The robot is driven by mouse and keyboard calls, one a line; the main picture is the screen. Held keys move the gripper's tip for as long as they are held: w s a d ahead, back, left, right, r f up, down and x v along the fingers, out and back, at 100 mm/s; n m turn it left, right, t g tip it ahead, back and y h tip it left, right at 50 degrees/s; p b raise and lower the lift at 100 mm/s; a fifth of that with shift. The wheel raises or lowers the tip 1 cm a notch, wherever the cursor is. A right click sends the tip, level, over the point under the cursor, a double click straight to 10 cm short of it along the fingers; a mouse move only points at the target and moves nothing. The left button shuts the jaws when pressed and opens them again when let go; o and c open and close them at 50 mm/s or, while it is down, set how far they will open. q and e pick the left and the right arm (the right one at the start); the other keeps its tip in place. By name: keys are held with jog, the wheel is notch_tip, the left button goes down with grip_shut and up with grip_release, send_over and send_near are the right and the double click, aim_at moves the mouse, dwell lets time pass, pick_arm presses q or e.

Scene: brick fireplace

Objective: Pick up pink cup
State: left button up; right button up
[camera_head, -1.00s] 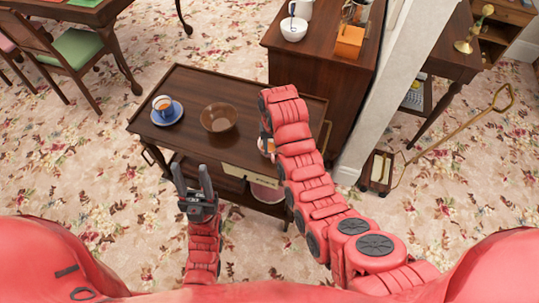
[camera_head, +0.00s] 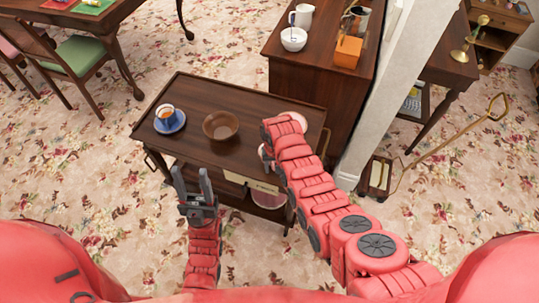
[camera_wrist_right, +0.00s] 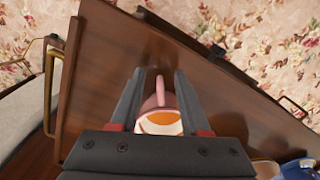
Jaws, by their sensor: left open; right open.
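The pink cup (camera_wrist_right: 153,103), with orange liquid inside and its handle pointing up in the picture, stands on the dark wooden cart (camera_head: 190,95). In the right wrist view it sits between the spread fingers of my right gripper (camera_wrist_right: 157,95), which is open; a clear grip on it does not show. In the head view my right arm hides most of that gripper and the cup. My left gripper (camera_head: 192,182) is open and empty, in front of the cart's near edge.
On the cart are a brown bowl (camera_head: 220,126) and a blue cup and saucer (camera_head: 169,119). A pale pink round thing (camera_head: 294,119) shows behind my right arm. A wooden cabinet (camera_head: 310,78) and white post (camera_head: 375,110) stand close on the right.

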jog(key=shift+c, duration=0.3)
grip_shut()
dwell(1.2)
